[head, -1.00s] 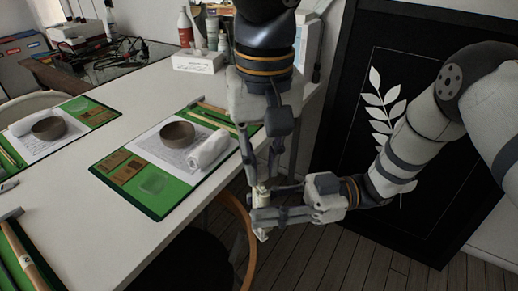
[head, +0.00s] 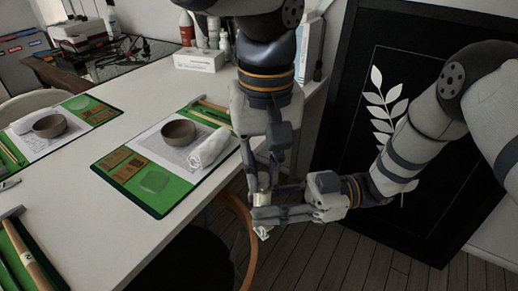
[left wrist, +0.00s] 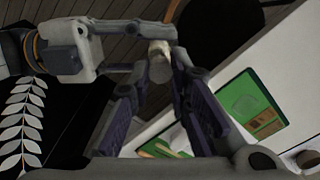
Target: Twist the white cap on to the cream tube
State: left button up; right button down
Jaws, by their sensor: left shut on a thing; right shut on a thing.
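My left gripper (head: 264,190) points down from above, just over the right gripper, and is shut on the small white cap (head: 264,198). In the left wrist view the cap (left wrist: 160,71) shows as a pale grey round end between the left fingertips (left wrist: 160,68). My right gripper (head: 262,215) reaches in from the right and is shut on the cream tube (head: 263,233), whose lower end sticks out below its fingers. The tube (left wrist: 158,47) also shows just beyond the cap. Cap and tube are in line; fingers hide whether they touch fully.
The white table (head: 110,220) is to the left, its edge close to the grippers. On it lie green mats (head: 165,205), brown bowls (head: 178,132) and a rolled white cloth (head: 209,149). A black framed leaf picture (head: 350,180) leans behind. Wooden floor is below.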

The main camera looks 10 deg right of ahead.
pick_arm(q)
jog(key=shift+f, duration=0.35)
jog(key=m, duration=0.8)
jog(key=shift+m, duration=0.3)
jog(key=m, duration=0.3)
jog(key=shift+m, duration=0.4)
jog(key=m, duration=0.5)
jog(key=o, duration=0.7)
